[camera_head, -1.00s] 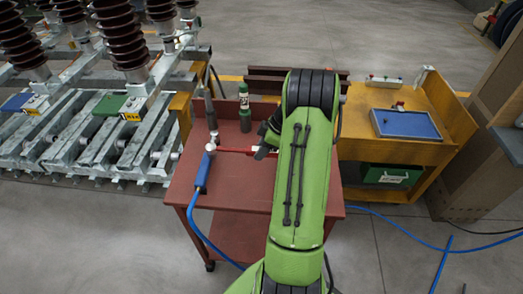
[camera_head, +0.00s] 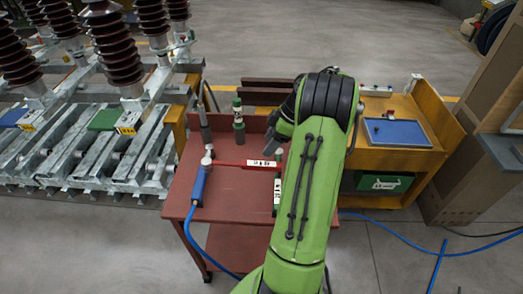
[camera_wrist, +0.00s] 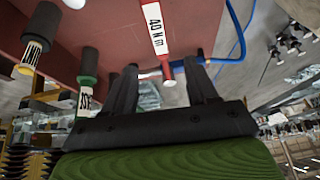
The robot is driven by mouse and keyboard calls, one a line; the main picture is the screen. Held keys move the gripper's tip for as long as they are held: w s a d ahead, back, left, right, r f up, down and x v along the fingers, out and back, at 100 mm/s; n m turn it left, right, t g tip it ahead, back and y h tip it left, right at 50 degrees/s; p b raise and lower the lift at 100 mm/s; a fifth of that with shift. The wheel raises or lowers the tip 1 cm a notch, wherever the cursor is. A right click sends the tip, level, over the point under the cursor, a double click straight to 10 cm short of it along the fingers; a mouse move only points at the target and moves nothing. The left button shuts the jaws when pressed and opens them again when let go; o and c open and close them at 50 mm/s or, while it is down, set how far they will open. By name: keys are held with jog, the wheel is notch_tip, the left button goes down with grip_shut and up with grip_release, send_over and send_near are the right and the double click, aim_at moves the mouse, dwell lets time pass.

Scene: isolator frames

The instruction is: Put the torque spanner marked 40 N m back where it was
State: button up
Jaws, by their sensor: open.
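The red torque spanner (camera_head: 235,163) lies across the red trolley top. Its white label reads 40 N m in the wrist view (camera_wrist: 155,28). Its left end lies close to the head of a blue-handled tool (camera_head: 199,186); I cannot tell if they touch. My gripper (camera_head: 277,138) is over the trolley by the spanner's right end, partly hidden by my arm. In the wrist view my gripper (camera_wrist: 163,84) has its fingers apart, with the spanner's red end showing in the gap and nothing clamped.
A green-and-black cylindrical tool (camera_head: 239,117) and a grey tool (camera_head: 205,124) stand at the trolley's back. A green tool with a white label (camera_head: 277,192) lies beside my arm. A yellow bench (camera_head: 420,120) is at right.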

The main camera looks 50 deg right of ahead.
jog(key=w+a+r+m+h, duration=0.1)
jog(key=a+r, duration=0.6)
jog(key=a, duration=0.3)
jog(key=w+a+r+m+h, duration=0.1)
jog(key=a+r+m, duration=0.1)
jog(key=a+r, duration=0.65)
jog(key=s+a+f+m+t+h, duration=0.1)
jog(key=s+a+m, duration=0.3)
jog(key=s+a, duration=0.9)
jog(key=shift+s+a+f+t, duration=0.35)
jog(key=shift+s+f, duration=0.2)
jog(key=shift+s, duration=0.55)
jog(key=shift+r, duration=0.2)
